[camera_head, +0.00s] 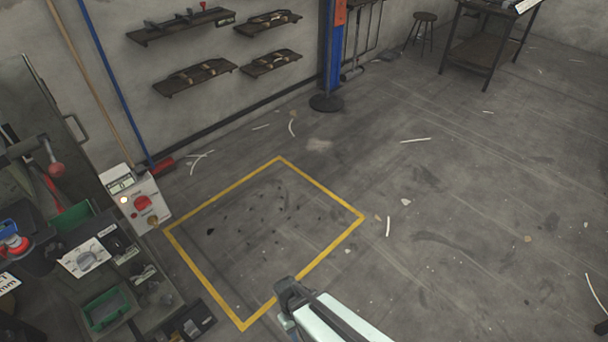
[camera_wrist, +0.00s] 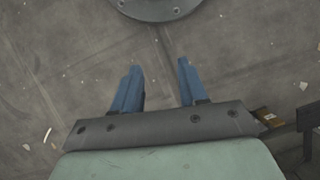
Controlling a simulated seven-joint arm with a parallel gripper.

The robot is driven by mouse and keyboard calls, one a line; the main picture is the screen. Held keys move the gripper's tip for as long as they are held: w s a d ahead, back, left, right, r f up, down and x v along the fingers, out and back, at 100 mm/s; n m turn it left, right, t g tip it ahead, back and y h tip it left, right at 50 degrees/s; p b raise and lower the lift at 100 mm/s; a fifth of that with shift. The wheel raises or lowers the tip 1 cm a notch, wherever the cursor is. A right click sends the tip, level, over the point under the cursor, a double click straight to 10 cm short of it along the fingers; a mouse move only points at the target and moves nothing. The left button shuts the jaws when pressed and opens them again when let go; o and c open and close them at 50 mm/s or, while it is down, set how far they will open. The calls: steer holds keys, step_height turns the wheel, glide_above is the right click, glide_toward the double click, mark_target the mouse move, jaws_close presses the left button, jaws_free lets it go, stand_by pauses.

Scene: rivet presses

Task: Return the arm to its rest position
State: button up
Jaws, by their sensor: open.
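In the wrist view my gripper (camera_wrist: 160,78) has two blue fingers set well apart with nothing between them, and bare grey floor shows beyond. A round grey metal flange with bolt holes (camera_wrist: 160,6) is at the top edge of the wrist view; I cannot tell what it belongs to. In the head view my pale green arm comes in at the bottom middle, over the near edge of the yellow floor marking. The gripper fingers cannot be made out there.
A workbench with a control box (camera_head: 142,203), green bins (camera_head: 104,310) and press parts stands at the left. A yellow-taped square (camera_head: 205,292) marks empty floor. Wall shelves (camera_head: 195,78), a blue post (camera_head: 330,55) and a dark table (camera_head: 470,50) are at the back. The right floor is mostly clear.

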steer(key=s+d+f+m+g+y, duration=0.1)
steer(key=s+d+f+m, duration=0.1)
steer(key=d, duration=0.7)
steer(key=s+d+f+m+g+y, duration=0.1)
steer(key=s+d+m, duration=0.3)
steer(key=d, duration=0.5)
steer(key=shift+s+f+g, duration=0.35)
steer(key=shift+s+g, duration=0.15)
steer(key=shift+s, duration=0.4)
